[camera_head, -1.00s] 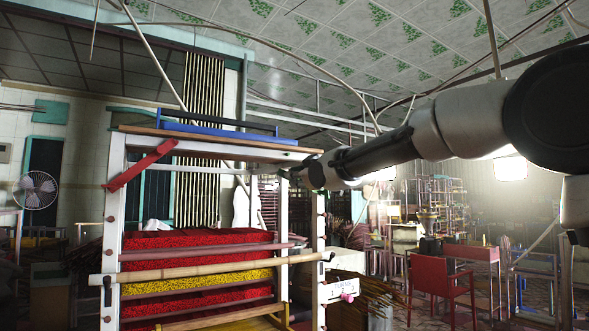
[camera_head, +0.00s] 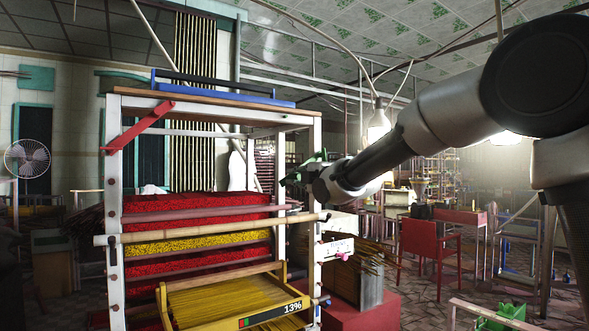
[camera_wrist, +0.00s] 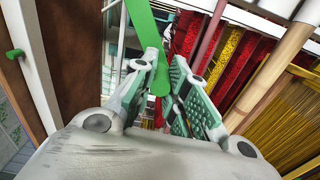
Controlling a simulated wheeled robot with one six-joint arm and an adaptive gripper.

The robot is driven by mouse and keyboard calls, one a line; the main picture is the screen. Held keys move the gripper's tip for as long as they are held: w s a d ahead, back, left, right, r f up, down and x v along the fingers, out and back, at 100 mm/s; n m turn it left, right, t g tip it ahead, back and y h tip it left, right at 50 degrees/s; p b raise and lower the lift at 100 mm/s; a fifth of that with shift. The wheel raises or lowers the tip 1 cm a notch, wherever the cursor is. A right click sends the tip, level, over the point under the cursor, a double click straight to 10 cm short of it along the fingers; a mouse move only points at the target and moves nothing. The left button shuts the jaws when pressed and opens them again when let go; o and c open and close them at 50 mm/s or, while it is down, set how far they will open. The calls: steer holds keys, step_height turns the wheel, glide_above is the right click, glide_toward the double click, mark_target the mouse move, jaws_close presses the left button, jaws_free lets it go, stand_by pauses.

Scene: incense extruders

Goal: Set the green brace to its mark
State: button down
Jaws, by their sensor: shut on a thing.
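The green brace (camera_wrist: 143,22) is a flat green bar in the wrist view. It runs from the top edge down between my two finger pads. My gripper (camera_wrist: 163,68) is shut on its lower end. In the head view my gripper (camera_head: 300,178) is beside the right post of the white rack (camera_head: 115,200), below its wooden top. Green shows at the gripper there, but brace and finger pads are hard to tell apart. The brace's far end is out of the wrist view. I cannot make out its mark.
A red brace (camera_head: 138,128) slants at the rack's left post. A yellow tray (camera_head: 225,298) with a 13% display sticks out in front. A bamboo roller (camera_head: 215,231) crosses the rack. A green peg (camera_wrist: 14,53) sits on a white post. A red chair (camera_head: 437,250) stands right.

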steer(key=shift+w+d+f+n, duration=0.2)
steer(key=shift+d+f+n, duration=0.1)
steer(key=shift+f+n, duration=0.25)
steer(key=shift+w+d+f+n, duration=0.2)
steer(key=shift+d+f+n, duration=0.15)
steer(key=shift+n, duration=0.2)
steer(key=c, duration=1.4)
jaws_free()
steer(key=shift+o, duration=0.2)
steer(key=shift+f, duration=0.1)
steer(key=v, duration=1.2)
